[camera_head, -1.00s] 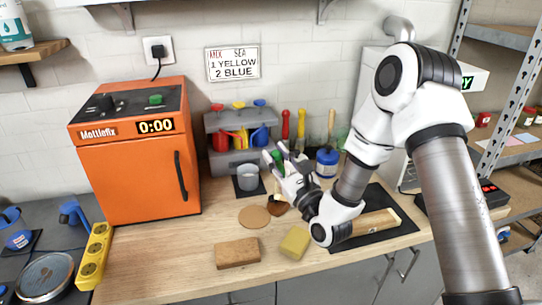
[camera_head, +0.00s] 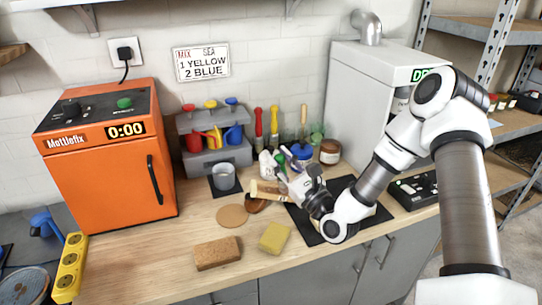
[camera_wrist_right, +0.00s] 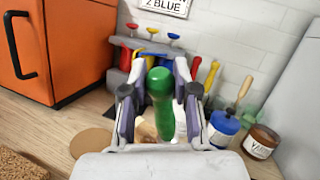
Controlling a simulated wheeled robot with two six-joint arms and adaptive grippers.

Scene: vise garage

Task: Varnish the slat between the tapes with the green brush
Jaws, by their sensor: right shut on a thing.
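My right gripper (camera_head: 283,172) is above the bench, left of the black mat, shut on the green brush. The green brush's handle (camera_wrist_right: 161,100) stands between the two fingers in the right wrist view; its lower end is hidden. The slat (camera_head: 371,210) is pale wood and lies on the black mat (camera_head: 308,228); my wrist and forearm cover most of it. I cannot make out the tapes. A pale wooden piece (camera_head: 264,190) shows just left of my gripper; I cannot tell whether it belongs to the brush. My left gripper is not in view.
A blue jar (camera_head: 300,154) with a brush and a brown jar (camera_head: 330,152) stand behind my gripper. A grey cup (camera_head: 223,177), cork disc (camera_head: 232,216), brown sponge (camera_head: 217,253) and yellow sponge (camera_head: 275,237) are left. The orange cabinet (camera_head: 105,165) stands far left.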

